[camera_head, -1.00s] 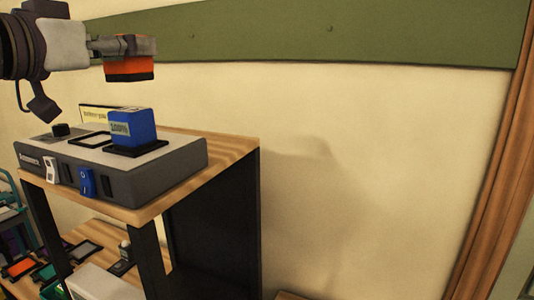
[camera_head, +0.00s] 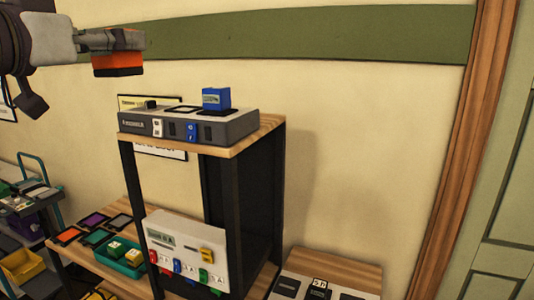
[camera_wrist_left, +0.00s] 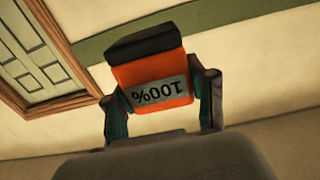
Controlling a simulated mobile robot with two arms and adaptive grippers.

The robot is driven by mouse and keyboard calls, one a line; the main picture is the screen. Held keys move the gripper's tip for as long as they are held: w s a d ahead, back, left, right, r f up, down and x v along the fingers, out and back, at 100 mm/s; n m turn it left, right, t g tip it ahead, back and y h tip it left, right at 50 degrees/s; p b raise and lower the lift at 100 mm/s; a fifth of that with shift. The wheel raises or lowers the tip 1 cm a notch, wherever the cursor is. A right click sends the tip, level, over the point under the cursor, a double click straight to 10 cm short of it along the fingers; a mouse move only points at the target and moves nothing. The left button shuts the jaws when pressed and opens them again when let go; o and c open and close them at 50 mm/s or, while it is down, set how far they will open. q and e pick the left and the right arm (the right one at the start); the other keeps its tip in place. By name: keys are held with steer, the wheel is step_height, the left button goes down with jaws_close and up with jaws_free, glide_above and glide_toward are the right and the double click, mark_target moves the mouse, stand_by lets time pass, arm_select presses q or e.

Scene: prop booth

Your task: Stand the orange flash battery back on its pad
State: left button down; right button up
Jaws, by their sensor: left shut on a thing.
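My left gripper (camera_head: 112,40) is shut on the orange flash battery (camera_head: 118,66), held in the air left of and above the shelf unit. In the left wrist view the orange battery (camera_wrist_left: 155,92) sits between both fingers, with a black end and an upside-down "100%" label. A grey charger (camera_head: 245,127) on the top shelf has an empty black-framed pad (camera_head: 182,109) and a blue battery (camera_head: 216,98) standing on its right pad. Lower left, flat coloured pads include an orange one (camera_head: 69,235). I cannot tell which pad is the battery's own. My right gripper is not in view.
A white charger box (camera_head: 185,238) and a green bin (camera_head: 122,262) with small batteries stand on the lower level. A low wooden surface (camera_head: 340,272) with dark pads is at the bottom right. A cart is at the far left. Air around the held battery is clear.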

arm_select(q)
steer(key=shift+a+f+b, duration=0.3)
steer(key=shift+f, duration=0.6)
steer(key=w+f+n+y+b, duration=0.1)
steer(key=w+f, duration=0.3)
steer(key=f, duration=0.2)
steer(key=w+f+y+b, duration=0.1)
steer(key=w+f, duration=0.3)
steer(key=f, duration=0.2)
step_height(320, 180, down, 26)
steer(key=w+d+n+t+y+b, duration=0.1)
steer(key=n+y+b, duration=0.15)
steer(key=b, duration=0.25)
steer(key=s+d+f+y+b, duration=0.1)
steer(key=s+f+b, duration=0.3)
steer(key=s+f, duration=1.8)
step_height(320, 180, down, 2)
steer(key=shift+d+f+n+y, duration=0.2)
steer(key=shift+n+y, duration=0.25)
steer(key=shift+y, duration=0.2)
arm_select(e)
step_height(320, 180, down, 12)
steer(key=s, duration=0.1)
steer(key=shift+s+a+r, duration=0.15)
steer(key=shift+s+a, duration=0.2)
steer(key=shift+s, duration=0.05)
